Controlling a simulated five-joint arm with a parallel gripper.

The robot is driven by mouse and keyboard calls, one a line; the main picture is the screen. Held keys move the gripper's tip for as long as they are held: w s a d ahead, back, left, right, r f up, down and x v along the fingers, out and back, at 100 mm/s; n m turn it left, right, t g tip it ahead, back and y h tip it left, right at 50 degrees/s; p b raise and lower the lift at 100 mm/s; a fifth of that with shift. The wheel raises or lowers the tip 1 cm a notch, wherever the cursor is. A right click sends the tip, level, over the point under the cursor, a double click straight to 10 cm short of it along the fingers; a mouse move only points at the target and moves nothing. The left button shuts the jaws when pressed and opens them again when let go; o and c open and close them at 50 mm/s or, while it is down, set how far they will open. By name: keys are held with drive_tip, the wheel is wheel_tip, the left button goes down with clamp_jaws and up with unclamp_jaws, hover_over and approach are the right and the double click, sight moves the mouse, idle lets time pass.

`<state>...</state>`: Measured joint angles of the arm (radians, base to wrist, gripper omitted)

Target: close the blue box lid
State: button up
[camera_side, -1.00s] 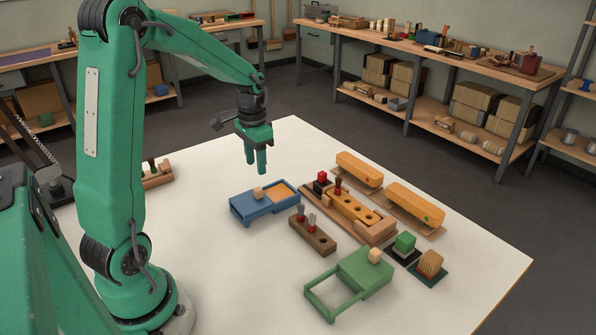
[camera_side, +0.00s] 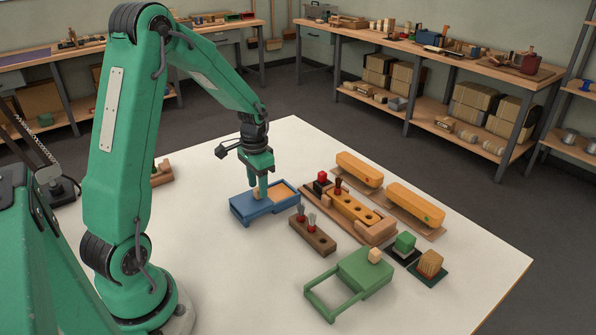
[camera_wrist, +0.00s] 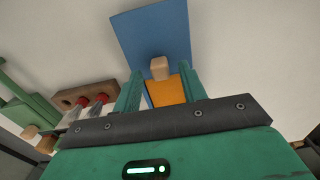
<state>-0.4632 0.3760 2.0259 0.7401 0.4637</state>
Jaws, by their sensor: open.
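The blue box (camera_side: 283,207) stands on the white table in the side view. Its blue lid (camera_side: 243,208) covers the left part, and an orange interior (camera_side: 285,190) shows uncovered at the right. In the wrist view the lid (camera_wrist: 150,30) carries a tan knob (camera_wrist: 160,68), with a strip of the orange interior (camera_wrist: 166,91) nearer to me. My gripper (camera_side: 259,193) points down over the lid, its fingers open and apart on either side of the knob. In the side view the fingers mostly hide the knob; whether they touch it I cannot tell.
A green box (camera_side: 365,270) with an open frame stands front right. A brown block (camera_side: 311,237) with red-based tufts is close to the blue box's right. Behind it are an orange holed block (camera_side: 352,208) and two yellow pieces (camera_side: 358,168). The table's front middle is clear.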

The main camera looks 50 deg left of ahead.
drive_tip(key=shift+f, duration=0.25)
clamp_jaws()
drive_tip(key=shift+w, duration=0.1)
drive_tip(key=shift+w+r, duration=0.1)
drive_tip(key=shift+w, duration=4.65)
unclamp_jaws()
drive_tip(key=shift+s, duration=0.1)
